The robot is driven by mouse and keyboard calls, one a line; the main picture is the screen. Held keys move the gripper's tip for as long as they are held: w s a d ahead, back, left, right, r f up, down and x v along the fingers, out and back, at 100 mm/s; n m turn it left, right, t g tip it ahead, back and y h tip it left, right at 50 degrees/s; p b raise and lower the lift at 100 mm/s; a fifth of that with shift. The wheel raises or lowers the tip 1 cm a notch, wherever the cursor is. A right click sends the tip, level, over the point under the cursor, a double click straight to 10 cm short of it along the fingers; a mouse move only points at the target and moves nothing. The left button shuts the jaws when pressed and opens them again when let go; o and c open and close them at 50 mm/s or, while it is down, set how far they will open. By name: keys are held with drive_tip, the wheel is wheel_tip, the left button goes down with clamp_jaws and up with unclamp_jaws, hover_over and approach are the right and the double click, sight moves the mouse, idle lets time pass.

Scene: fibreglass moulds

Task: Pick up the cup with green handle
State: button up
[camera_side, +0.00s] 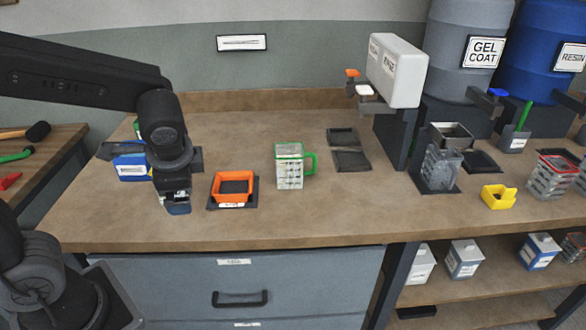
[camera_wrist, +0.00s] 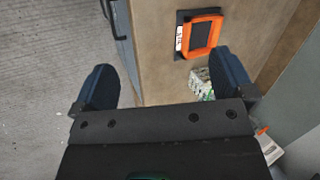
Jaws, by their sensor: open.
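The cup with green handle (camera_side: 289,170) stands upright on the workbench in the side view. It has a pale, marked body, a green rim and a green handle on its right. My gripper (camera_side: 177,207) is low over the bench's front left, well left of the cup and apart from it. In the wrist view my gripper (camera_wrist: 166,85) has its two blue fingers wide apart with nothing between them. A white and green piece, seemingly the cup (camera_wrist: 201,82), shows there below the orange tray, partly hidden by my gripper.
The orange tray (camera_side: 233,187) on a dark pad lies between my gripper and the cup. A blue and white box (camera_side: 131,167) is behind my gripper. A dispenser with a white container (camera_side: 396,70) stands right of the cup. Bench in front of the cup is clear.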

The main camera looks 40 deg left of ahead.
drive_tip(key=w+f+m+y, duration=0.4)
drive_tip(key=w+m+y, duration=0.1)
drive_tip(key=w+m, duration=0.15)
drive_tip(key=m+t+y, duration=0.3)
drive_tip(key=m+t, duration=0.8)
drive_tip(key=m, duration=0.3)
approach(290, 172)
drive_tip(key=x, duration=0.4)
drive_tip(key=f+x, duration=0.1)
drive_tip(key=x, duration=0.1)
drive_tip(key=shift+r+x, duration=0.15)
drive_tip(key=shift+x, duration=1.35)
drive_tip(key=shift+r+x, duration=0.15)
drive_tip(key=shift+x, duration=1.35)
drive_tip(key=shift+c, duration=0.2)
drive_tip(key=shift+r, duration=0.1)
drive_tip(key=c, duration=1.1)
drive_tip(key=shift+r, duration=0.15)
